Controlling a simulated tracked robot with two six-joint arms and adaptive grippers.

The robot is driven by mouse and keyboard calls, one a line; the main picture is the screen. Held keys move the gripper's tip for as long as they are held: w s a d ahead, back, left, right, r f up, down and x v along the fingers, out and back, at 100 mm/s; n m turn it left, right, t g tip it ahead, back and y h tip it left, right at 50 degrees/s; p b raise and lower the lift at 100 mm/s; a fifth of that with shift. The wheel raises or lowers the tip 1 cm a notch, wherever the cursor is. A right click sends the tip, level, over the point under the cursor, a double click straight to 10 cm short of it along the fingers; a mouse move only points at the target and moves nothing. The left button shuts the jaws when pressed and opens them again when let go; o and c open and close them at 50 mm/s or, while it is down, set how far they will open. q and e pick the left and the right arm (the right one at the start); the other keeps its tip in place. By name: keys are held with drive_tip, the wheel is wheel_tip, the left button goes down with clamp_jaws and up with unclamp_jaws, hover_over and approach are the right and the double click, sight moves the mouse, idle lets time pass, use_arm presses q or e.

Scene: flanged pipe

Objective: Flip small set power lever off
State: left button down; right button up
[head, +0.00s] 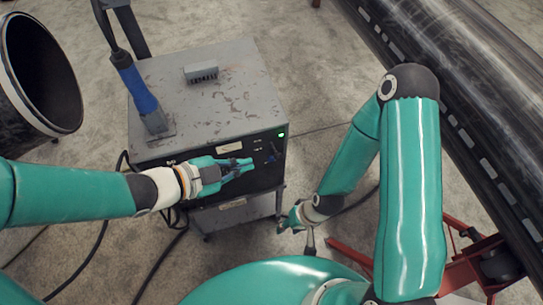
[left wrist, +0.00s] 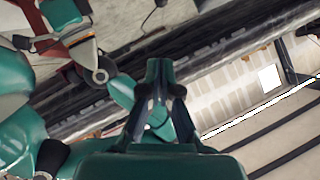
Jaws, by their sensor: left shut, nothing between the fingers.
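The small power set is a scuffed grey cabinet (head: 240,75) with a black front panel, left of centre in the head view. A green light (head: 281,135) glows at the panel's upper right. A small dark blue lever (head: 272,153) is below the light; its exact position is too small to tell. My left gripper (head: 248,163) is shut and empty in front of the panel, its tips just left of the lever. Contact cannot be told. The left wrist view shows its closed fingers (left wrist: 160,75), not the lever. My right gripper (head: 284,224) hangs low, right of the cabinet; its fingers are unclear.
A blue-handled tool (head: 140,92) stands on the cabinet top beside a small grey block (head: 201,73). A large dark pipe (head: 465,80) crosses the right side above a red stand (head: 455,260). An open pipe end (head: 40,75) is at left. Black cables lie on the floor.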

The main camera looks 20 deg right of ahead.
sight(274, 150)
use_arm(q)
drive_tip(key=w+a+f+x, duration=0.1)
drive_tip(key=f+x, duration=0.1)
drive_tip(key=x, duration=0.9)
drive_tip(key=shift+f, duration=0.2)
drive_tip(key=shift+w, duration=0.1)
